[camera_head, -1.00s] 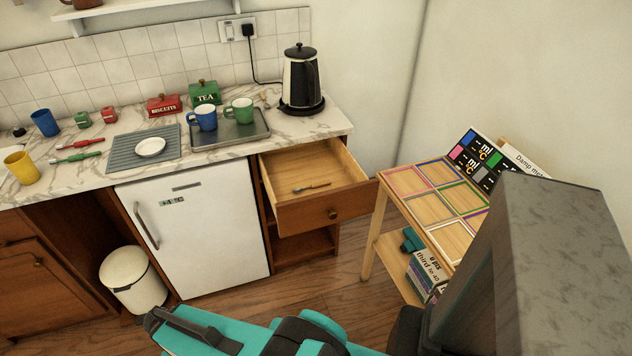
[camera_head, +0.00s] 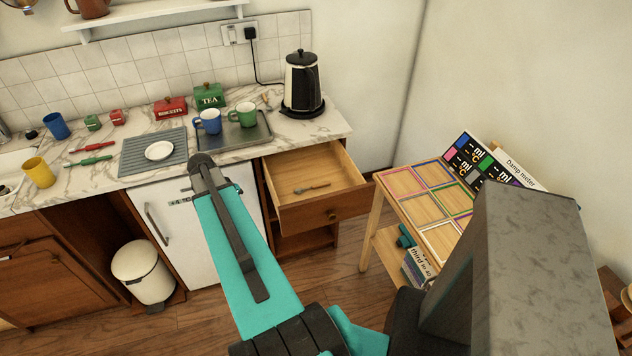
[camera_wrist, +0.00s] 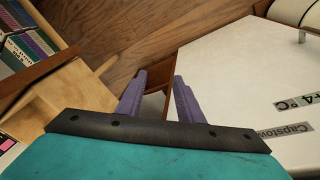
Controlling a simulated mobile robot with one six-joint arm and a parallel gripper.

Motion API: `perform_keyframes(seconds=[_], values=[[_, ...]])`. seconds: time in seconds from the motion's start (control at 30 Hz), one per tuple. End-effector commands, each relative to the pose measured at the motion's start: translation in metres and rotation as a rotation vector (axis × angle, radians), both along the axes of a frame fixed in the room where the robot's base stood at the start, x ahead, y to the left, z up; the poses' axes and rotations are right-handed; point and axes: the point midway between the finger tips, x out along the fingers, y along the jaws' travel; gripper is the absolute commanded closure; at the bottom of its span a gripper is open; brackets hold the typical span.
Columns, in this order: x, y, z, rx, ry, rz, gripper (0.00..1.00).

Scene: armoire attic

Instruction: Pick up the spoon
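A small spoon-like utensil (camera_head: 312,188) lies in the open wooden drawer (camera_head: 333,214) under the counter; its exact shape is too small to tell. In the wrist view my gripper (camera_wrist: 160,82) shows two purple fingers standing apart with nothing between them. In the head view the fingers are hidden, and my teal arm reaches up in front of the white fridge (camera_head: 156,222), left of the drawer. The utensil is not visible in the wrist view.
The counter holds a tray (camera_head: 262,137) with blue and green mugs, a kettle (camera_head: 302,84) and a grey mat (camera_head: 135,163) with a white dish. A wooden stand (camera_head: 400,182) is right of the drawer. A white bin (camera_head: 146,272) stands at left.

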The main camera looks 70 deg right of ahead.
Motion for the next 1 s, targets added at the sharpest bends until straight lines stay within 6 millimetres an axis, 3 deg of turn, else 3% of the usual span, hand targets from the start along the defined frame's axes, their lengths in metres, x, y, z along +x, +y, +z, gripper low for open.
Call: perform_keyframes(seconds=[0.03, 0.1, 0.37, 0.7, 0.83, 1.0], values=[[-0.006, -0.021, 0.022, -0.022, -0.015, -0.053, 0.66], [-0.015, -0.042, 0.041, -0.049, -0.029, -0.119, 0.66], [-0.052, -0.106, 0.094, -0.131, -0.067, -0.340, 0.66], [-0.125, -0.172, 0.115, -0.211, -0.060, -0.733, 0.66], [-0.148, -0.186, 0.122, -0.234, -0.056, -0.839, 0.66], [-0.156, -0.189, 0.125, -0.242, -0.053, -0.879, 0.66]])
